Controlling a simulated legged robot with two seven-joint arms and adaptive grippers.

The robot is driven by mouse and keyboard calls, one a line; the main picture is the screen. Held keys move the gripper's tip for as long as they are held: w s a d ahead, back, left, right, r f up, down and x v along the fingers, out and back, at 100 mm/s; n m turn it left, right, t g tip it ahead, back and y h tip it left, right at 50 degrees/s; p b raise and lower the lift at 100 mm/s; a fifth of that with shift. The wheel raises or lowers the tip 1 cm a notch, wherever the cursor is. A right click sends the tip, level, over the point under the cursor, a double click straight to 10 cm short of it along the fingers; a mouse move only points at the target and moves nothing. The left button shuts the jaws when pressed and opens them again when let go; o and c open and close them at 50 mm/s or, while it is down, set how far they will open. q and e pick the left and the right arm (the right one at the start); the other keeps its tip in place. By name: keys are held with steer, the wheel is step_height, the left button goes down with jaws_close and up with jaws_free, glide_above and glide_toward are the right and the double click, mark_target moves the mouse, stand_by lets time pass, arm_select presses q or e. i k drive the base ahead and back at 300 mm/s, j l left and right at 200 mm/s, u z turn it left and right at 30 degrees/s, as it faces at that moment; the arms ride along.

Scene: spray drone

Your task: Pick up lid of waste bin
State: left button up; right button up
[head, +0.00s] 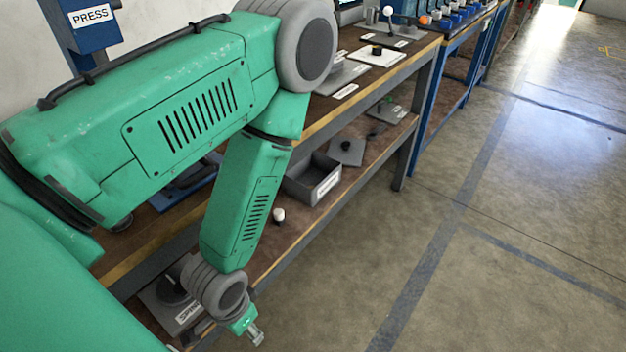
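A grey open-topped box (313,180) with a white label too small to read stands on the lower shelf of the workbench; it may be the waste bin. A flat grey square plate with a black knob (346,151) lies just behind it and looks like its lid. My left arm, green, reaches in from the left. Its gripper (253,332) hangs low at the bottom of the view, in front of the shelf edge, well apart from box and plate. Its fingers are too small to read. My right gripper is not in view.
Another knobbed grey plate (172,292) lies on the shelf at lower left, partly hidden by my wrist. A white knob (278,215) stands on the shelf nearer than the box. The upper bench top (420,47) overhangs the shelf. The floor (500,250) to the right is clear.

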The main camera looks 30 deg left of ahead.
mark_target(350, 151)
steer(key=i+l, duration=0.3)
steer(key=i, duration=0.25)
steer(key=i+l, duration=0.25)
steer(key=i, duration=0.25)
steer(key=i+l+u, duration=0.1)
steer(key=i+l, duration=0.2)
steer(key=i, duration=0.25)
steer(key=i+l, duration=0.3)
steer(key=i, duration=0.2)
steer(key=i+l, duration=0.3)
steer(key=i, duration=0.25)
steer(key=i+l+u, duration=0.1)
steer(key=u, duration=1.6)
steer(key=i+l, duration=0.05)
steer(key=l, duration=0.05)
